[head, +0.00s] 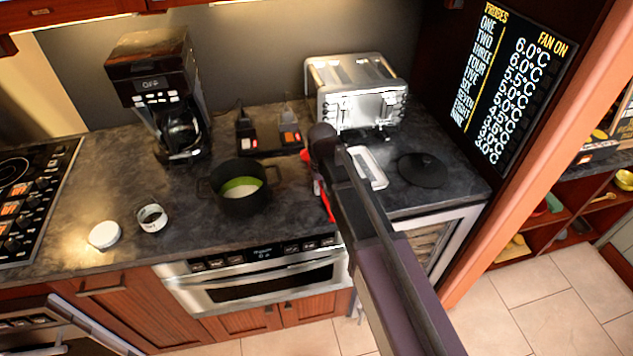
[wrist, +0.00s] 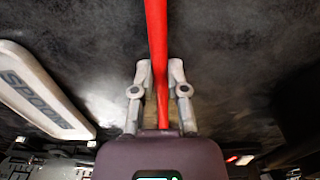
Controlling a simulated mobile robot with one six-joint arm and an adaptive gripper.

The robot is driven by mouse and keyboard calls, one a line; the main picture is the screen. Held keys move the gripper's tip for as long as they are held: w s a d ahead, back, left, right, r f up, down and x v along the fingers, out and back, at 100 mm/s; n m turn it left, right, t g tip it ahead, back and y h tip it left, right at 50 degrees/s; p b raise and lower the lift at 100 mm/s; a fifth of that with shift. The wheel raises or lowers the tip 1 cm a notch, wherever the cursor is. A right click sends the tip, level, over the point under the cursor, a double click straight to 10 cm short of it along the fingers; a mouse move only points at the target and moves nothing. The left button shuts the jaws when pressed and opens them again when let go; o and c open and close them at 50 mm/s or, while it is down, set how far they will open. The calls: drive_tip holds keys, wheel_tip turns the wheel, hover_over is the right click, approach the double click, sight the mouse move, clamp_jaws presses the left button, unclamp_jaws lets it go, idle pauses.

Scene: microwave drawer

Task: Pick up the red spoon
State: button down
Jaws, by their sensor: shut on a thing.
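The red spoon (head: 328,207) shows only in part in the head view, as red bits beside my arm. In the wrist view its long red handle (wrist: 156,28) runs from the top edge down between the fingers of my gripper (wrist: 160,68). The fingers are shut on the handle, one on each side. The spoon's far end is out of the wrist view. In the head view my arm hides the gripper and most of the spoon. I cannot tell whether the spoon touches the counter.
A white spoon rest (wrist: 42,88) lies left of the gripper; it also shows in the head view (head: 372,170). A black lid (head: 422,170) lies right of it. A toaster (head: 358,95) stands behind, and a dark pot (head: 243,203) stands to the left.

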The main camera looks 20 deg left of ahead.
drive_tip(key=shift+r, duration=0.15)
wheel_tip(320, 180, up, 4)
drive_tip(key=p, duration=0.3)
drive_tip(key=shift+f+p, duration=0.25)
drive_tip(key=shift+p, duration=0.15)
drive_tip(key=s+d+r+p, duration=0.1)
drive_tip(key=s+d, duration=0.7)
drive_tip(key=s, duration=0.5)
drive_tip(key=shift+s+d, duration=0.25)
drive_tip(key=shift+d, duration=0.05)
drive_tip(key=shift+r, duration=0.1)
drive_tip(key=shift+s, duration=0.1)
